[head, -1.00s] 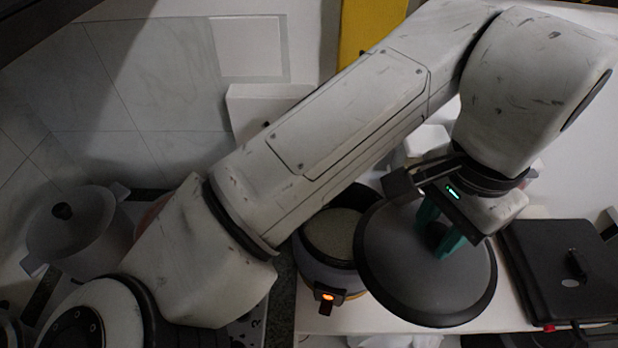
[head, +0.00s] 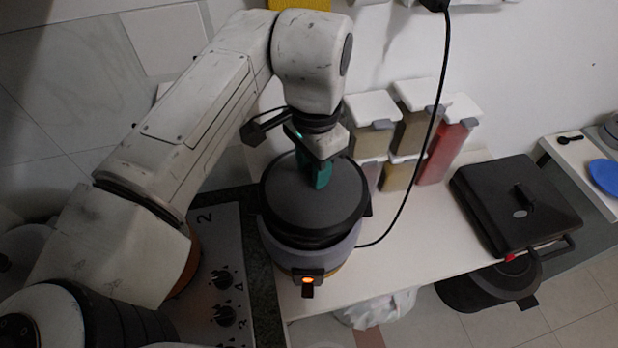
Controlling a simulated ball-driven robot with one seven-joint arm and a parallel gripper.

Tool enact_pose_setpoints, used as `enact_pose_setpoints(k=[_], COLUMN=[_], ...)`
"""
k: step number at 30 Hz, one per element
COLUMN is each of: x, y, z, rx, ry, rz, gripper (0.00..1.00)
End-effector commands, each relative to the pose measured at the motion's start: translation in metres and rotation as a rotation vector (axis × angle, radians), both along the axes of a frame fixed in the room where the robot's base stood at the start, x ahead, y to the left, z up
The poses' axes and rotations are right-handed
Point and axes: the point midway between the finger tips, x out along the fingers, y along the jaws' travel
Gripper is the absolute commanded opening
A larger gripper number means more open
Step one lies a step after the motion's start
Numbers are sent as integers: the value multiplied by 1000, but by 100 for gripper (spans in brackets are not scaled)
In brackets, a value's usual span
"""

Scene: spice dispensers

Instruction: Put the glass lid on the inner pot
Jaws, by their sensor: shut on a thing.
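The glass lid (head: 312,205) is a round dark grey disc with a black rim. My gripper (head: 318,176), with green fingers, is shut on the lid's knob near its back edge as seen here. The lid is over the cooker (head: 310,258), a grey rounded body with an orange-lit switch at its front. The inner pot is hidden under the lid. The lid looks roughly level and close to the cooker's top; I cannot tell whether it touches the pot.
Several spice dispensers (head: 447,140) with white lids stand behind on the white counter (head: 400,235). A black grill (head: 515,203) is at the right. A black cord hangs between them. A stove (head: 215,275) with knobs is at the left. The counter right of the cooker is clear.

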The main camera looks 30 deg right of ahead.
Motion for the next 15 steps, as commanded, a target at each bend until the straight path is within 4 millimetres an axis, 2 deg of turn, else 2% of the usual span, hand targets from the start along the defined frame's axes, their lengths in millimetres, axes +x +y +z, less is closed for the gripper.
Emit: enact_pose_setpoints(k=[7, 15], x=[9, 11], y=[2, 2], z=[-15, -44], rx=[2, 2], ry=[0, -1], rz=[0, -1], gripper=[0, 0])
